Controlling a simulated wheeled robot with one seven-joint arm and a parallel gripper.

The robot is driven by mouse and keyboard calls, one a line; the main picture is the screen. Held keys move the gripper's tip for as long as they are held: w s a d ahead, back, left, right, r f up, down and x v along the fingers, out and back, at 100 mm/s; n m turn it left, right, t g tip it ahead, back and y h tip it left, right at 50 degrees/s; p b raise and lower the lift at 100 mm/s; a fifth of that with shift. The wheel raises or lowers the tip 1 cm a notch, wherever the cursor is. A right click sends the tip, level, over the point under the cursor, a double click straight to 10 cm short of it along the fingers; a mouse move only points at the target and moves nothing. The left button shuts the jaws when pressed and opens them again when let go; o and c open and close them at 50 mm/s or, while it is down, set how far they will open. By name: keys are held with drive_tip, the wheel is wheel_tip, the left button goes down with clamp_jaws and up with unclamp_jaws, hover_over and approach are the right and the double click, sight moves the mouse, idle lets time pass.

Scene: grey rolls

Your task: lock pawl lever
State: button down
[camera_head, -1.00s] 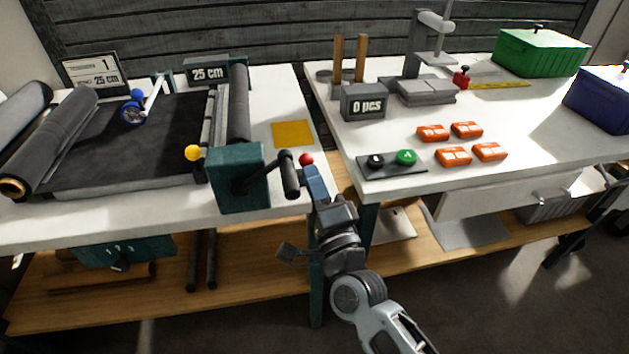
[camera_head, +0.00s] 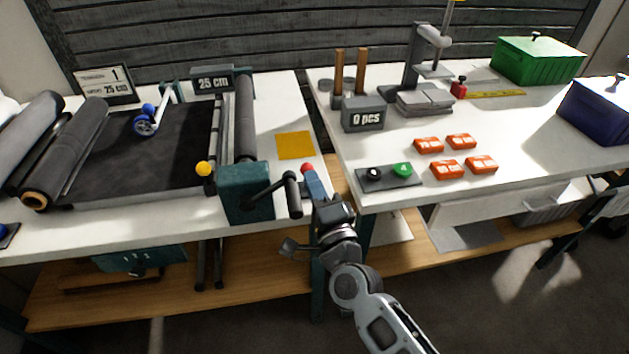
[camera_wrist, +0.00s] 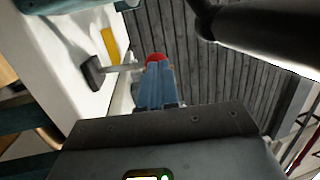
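A red ball knob (camera_head: 307,168) sits just right of the teal end box (camera_head: 245,192) of the roller frame. My gripper (camera_head: 311,176) reaches up to it from below. In the wrist view, the blue fingers of my gripper (camera_wrist: 155,83) are close together, with the red knob (camera_wrist: 155,58) at their tips. A thin grey bar (camera_wrist: 120,69) with a black block (camera_wrist: 93,73) runs up to the knob's left, and its join with the knob is hidden. I take this knobbed part as the pawl lever.
A black crank handle (camera_head: 293,193) sticks out between the box and my gripper. It looms large in the wrist view (camera_wrist: 270,32). The right table carries a button panel (camera_head: 388,178) and several orange packs (camera_head: 445,168). A gap separates the two tables.

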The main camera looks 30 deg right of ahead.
sight(311, 168)
drive_tip(key=w+r, duration=0.1)
drive_tip(key=w+d+r+p, duration=0.1)
drive_tip(key=shift+w+p, duration=0.3)
drive_tip(key=shift+w, duration=0.05)
drive_tip(key=shift+d+x, duration=0.15)
drive_tip(key=shift+x, duration=0.9)
drive_tip(key=shift+d+x, duration=0.15)
drive_tip(key=shift+x, duration=0.85)
drive_tip(key=b+v, duration=0.1)
drive_tip(key=v, duration=0.6)
drive_tip(key=shift+s, duration=0.4)
drive_tip(key=shift+a+f, duration=0.1)
